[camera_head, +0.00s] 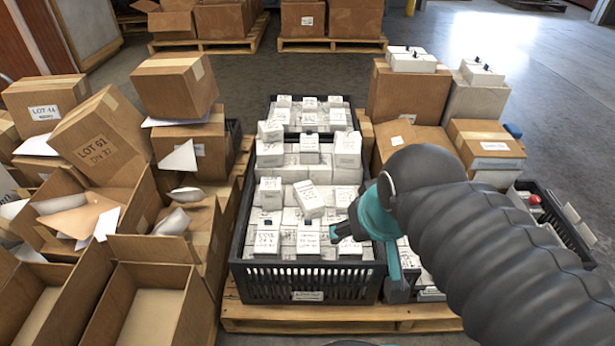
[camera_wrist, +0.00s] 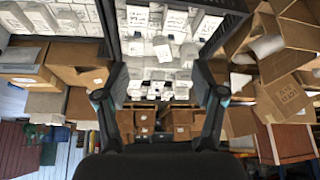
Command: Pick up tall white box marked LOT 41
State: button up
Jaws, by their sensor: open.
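Many white boxes with handwritten labels fill the black crate (camera_head: 262,279); the writing is too small to tell which is marked LOT 41. One tall white box (camera_head: 309,199) leans on top of the others near the middle. Another white box (camera_head: 271,192) stands upright to its left. My gripper (camera_head: 366,250) is at the crate's right front side, with its jaws apart and nothing visible between them. In the wrist view my gripper (camera_wrist: 160,82) shows two spread fingers, with white boxes (camera_wrist: 162,50) beyond them.
The crate stands on a wooden pallet (camera_head: 330,318). Open cardboard boxes (camera_head: 150,300) and a tilted carton marked LOT 51 (camera_head: 100,140) crowd the left. Cartons (camera_head: 405,95) stand at the back right, and a low black crate (camera_head: 575,240) is at far right.

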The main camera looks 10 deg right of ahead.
jog(key=shift+o, duration=0.9)
jog(key=w+a+m+g+y, duration=0.1)
jog(key=w+m, duration=0.1)
jog(key=w, duration=0.3)
jog(key=w+a+m+g+y+p, duration=0.1)
jog(key=w+m+g+y, duration=0.1)
jog(key=w, duration=0.3)
jog(key=shift+w+f+m, duration=0.15)
jog(key=shift+w+m, duration=0.05)
jog(key=shift+m, duration=0.3)
jog(key=w+a+f+m+g+y+p, duration=0.15)
jog(key=w+f+m+y, duration=0.3)
jog(key=w, duration=0.65)
jog(key=m+y+p, duration=0.2)
jog(key=m+y, duration=0.4)
jog(key=m, duration=0.4)
send_near(271, 183)
jog(key=shift+t, duration=0.45)
jog(key=a+f, duration=0.1)
jog(key=a, duration=0.1)
jog(key=a+f, duration=0.1)
jog(key=a, duration=0.1)
jog(key=shift+s+f, duration=0.15)
jog(key=shift+f, duration=0.1)
jog(key=shift+r+x, duration=0.15)
jog(key=shift+x, duration=1.3)
jog(key=shift+r+x, duration=0.1)
jog(key=shift+x, duration=1.3)
jog(key=c, duration=1.6)
jog(key=shift+r, duration=0.1)
